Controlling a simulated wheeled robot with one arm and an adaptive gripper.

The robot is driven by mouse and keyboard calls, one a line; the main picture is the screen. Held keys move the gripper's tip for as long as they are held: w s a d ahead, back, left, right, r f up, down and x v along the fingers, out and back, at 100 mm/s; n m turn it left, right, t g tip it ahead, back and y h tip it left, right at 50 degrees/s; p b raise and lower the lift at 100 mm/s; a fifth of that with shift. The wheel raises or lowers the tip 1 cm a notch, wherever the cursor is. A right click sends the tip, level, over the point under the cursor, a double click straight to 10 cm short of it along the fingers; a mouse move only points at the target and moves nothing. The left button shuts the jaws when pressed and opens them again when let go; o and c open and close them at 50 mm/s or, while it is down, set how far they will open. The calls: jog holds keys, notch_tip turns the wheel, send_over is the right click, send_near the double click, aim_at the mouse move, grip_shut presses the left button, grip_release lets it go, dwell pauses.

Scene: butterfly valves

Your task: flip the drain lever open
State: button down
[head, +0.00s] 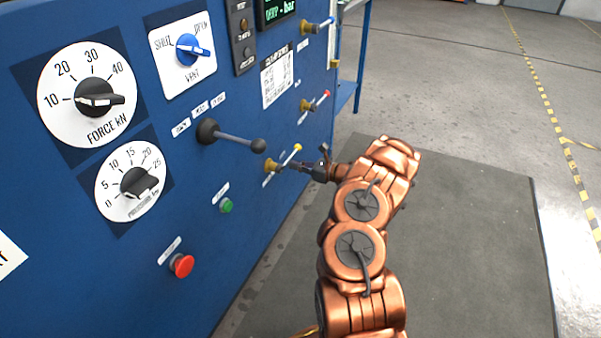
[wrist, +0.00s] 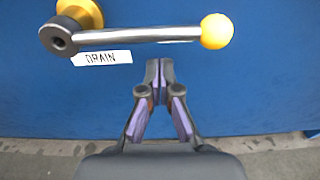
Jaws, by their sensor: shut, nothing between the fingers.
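The drain lever (wrist: 140,37) is a metal rod with a yellow ball at its right end and a dark hub on a yellow mount at its left end. It lies nearly level in the wrist view, above the "DRAIN" label (wrist: 101,58). In the head view the drain lever (head: 288,157) is on the blue panel, slanting up to the right. My gripper (wrist: 160,62) is shut and empty, its fingertips just below the rod in the picture, between the hub and the ball. In the head view my gripper (head: 285,167) reaches the lever from the right. Contact cannot be told.
The blue panel (head: 110,265) also carries a red-tipped lever (head: 316,102), a blue-tipped lever (head: 318,26), a black ball-ended lever (head: 235,137), a green button (head: 226,206) and a red button (head: 182,265). The floor mat (head: 470,240) to the right is clear.

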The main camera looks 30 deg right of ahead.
jog(key=shift+s+d+r, duration=0.1)
jog(key=shift+s+r, duration=0.05)
jog(key=shift+r, duration=0.45)
jog(key=shift+s+r, duration=0.1)
jog(key=shift+r, duration=0.45)
jog(key=shift+r+n+b, duration=0.25)
jog(key=shift+n+b, duration=0.05)
jog(key=shift+b, duration=0.1)
